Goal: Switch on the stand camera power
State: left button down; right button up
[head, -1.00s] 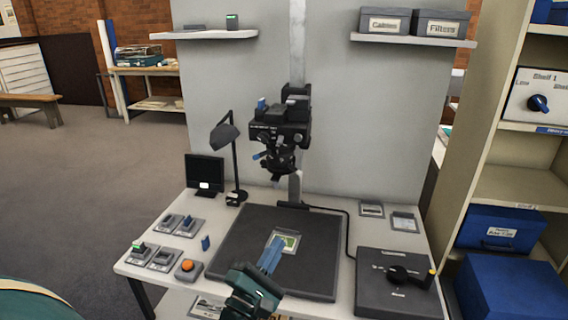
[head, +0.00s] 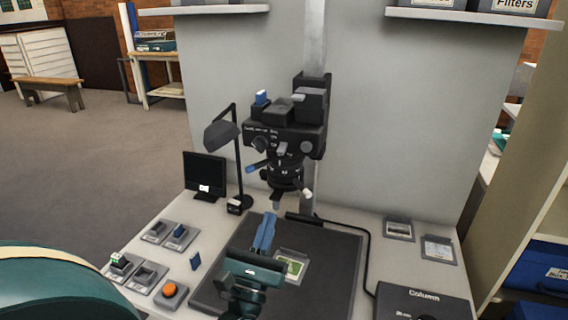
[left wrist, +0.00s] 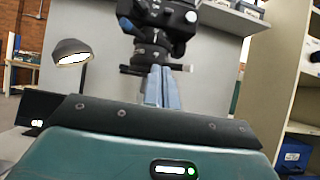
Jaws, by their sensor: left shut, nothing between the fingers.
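The stand camera (head: 285,130) is a black body on a grey column above the table, with knobs and small levers on its front and a blue tab on top. It also shows in the left wrist view (left wrist: 158,25), cut off at the top. My left gripper (head: 268,222) has blue fingers, shut and empty, below the camera and over the dark baseboard (head: 335,255). In the left wrist view its fingertips (left wrist: 160,75) point up toward the camera's lens part, apparently apart from it. Which control is the camera power cannot be told. My right gripper is not in view.
Several small switch panels (head: 157,232) and an orange button (head: 170,290) lie on the table's left. A desk lamp (head: 225,135) and small monitor (head: 205,175) stand behind them. A dark box labelled Column (head: 425,300) is at the right front. Shelves (head: 535,200) stand at the right.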

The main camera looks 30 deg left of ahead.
aim_at(286, 161)
pick_arm(q)
jog(key=shift+s+r, duration=0.1)
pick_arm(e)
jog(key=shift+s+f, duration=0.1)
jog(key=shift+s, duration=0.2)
